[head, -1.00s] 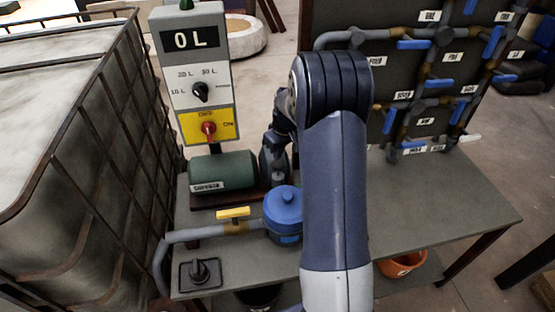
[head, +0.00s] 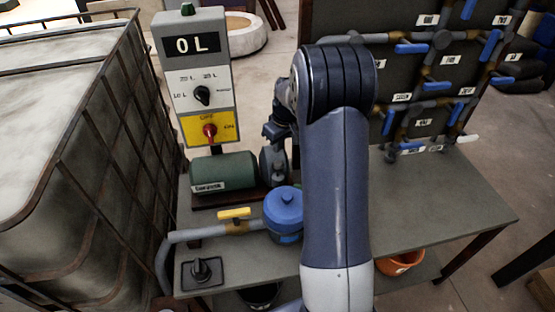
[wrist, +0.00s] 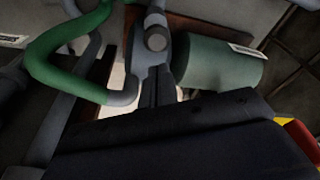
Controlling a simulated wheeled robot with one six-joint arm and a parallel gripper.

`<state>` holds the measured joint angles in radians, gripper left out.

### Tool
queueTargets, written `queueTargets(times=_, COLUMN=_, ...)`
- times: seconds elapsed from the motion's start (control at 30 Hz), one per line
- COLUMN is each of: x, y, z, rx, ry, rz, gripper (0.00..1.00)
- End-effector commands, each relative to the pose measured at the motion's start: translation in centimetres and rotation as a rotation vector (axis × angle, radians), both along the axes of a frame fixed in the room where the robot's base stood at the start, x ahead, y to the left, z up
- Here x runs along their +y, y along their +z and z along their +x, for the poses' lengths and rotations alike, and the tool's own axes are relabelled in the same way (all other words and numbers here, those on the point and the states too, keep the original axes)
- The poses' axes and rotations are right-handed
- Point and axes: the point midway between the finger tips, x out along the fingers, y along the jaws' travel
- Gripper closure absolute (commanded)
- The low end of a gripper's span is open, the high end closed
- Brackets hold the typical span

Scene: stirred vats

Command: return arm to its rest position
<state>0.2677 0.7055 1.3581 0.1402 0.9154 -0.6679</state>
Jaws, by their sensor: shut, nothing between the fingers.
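My arm (head: 337,170) stands upright in the middle of the head view and hides part of the bench behind it. The wrist end of my arm shows as a dark shape left of the big arm link, beside the green motor. In the wrist view my gripper (wrist: 157,88) is shut and empty. Its narrow dark fingers point at the grey pump fitting (wrist: 156,40); whether they touch it I cannot tell. The green motor (wrist: 205,60) lies to their right.
The control box (head: 192,75) reads 0 L, with a black dial and a red switch (head: 210,131). A caged tank (head: 60,150) stands left. A blue-lidded pot (head: 284,212), a yellow-handled valve (head: 234,213) and the pipe panel (head: 425,75) crowd the bench (head: 430,210). Its right front is bare.

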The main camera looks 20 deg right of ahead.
Motion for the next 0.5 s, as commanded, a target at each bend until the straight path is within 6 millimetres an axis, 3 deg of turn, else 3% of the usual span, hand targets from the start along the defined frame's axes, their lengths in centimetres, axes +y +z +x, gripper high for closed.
queueTargets(times=0.17, x=0.0, y=1.9, z=0.0, rx=0.000, ry=0.000, rz=0.000, gripper=1.00)
queueTargets(times=0.5, x=0.0, y=2.0, z=0.0, rx=0.001, ry=0.000, rz=0.000, gripper=1.00)
